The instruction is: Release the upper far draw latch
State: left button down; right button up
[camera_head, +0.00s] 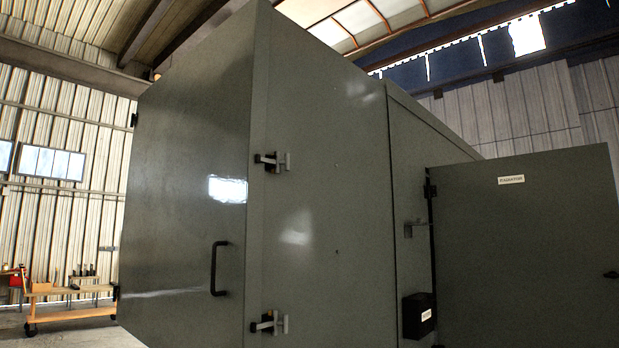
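A large grey-green metal enclosure (325,230) fills the middle of the head view. An upper draw latch (272,161) bridges the corner between its left door panel (180,190) and the side wall. A lower draw latch (269,323) sits below it on the same edge. Both latches look fastened across the seam, though their fine detail is small. The left door panel looks shut and has a black pull handle (218,268). I cannot tell from this view whether the upper latch is the far one. Neither of my grippers is in view.
A labelled door panel (530,250) stands swung out at the right. A black box (418,315) and a small bracket (413,228) protrude from the wall beside it. An orange wheeled cart (68,300) with tools stands at the far left; some floor (85,338) before it is clear.

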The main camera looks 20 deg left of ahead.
aim_at(277, 161)
jog(key=i, duration=1.15)
jog(key=i+j+z, duration=0.1)
jog(key=i, duration=1.1)
